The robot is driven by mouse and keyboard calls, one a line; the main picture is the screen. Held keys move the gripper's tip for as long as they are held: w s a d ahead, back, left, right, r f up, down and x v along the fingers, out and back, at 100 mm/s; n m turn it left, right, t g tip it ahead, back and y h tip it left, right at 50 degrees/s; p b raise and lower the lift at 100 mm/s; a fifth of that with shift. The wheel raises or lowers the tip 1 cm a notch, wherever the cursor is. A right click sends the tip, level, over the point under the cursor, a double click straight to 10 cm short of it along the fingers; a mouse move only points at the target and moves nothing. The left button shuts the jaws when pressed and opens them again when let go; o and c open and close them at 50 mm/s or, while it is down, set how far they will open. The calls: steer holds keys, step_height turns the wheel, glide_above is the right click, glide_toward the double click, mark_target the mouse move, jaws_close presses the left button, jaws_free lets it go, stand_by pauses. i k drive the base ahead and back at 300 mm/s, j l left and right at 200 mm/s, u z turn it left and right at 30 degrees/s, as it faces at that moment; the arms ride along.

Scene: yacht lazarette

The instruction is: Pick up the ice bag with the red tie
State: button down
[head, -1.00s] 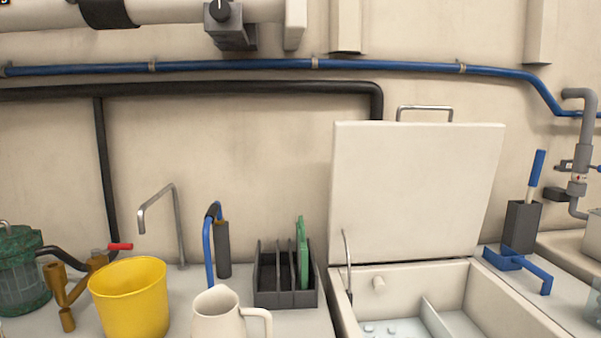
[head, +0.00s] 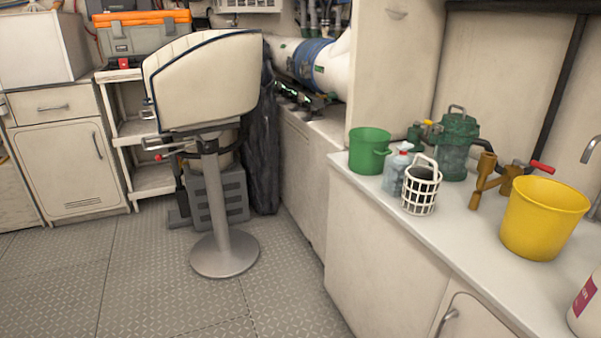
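No ice bag with a red tie can be made out in the head view. My gripper is not in the head view. The open cool box seen earlier is outside the picture now. The counter (head: 455,245) at the right holds a yellow bucket (head: 543,218), a green bucket (head: 368,152), a clear bottle with a pinkish cap (head: 394,176) and a white basket with a dark item in it (head: 420,190).
A pedestal seat (head: 203,82) stands on the grey tread-plate floor (head: 150,285), its round base left of the counter. A shelf unit (head: 135,130) carries an orange and grey toolbox (head: 143,38). Cabinets (head: 68,157) line the far left. The floor in front is clear.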

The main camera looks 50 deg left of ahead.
mark_target(396, 167)
steer(key=u, duration=1.4)
steer(key=i, duration=0.05)
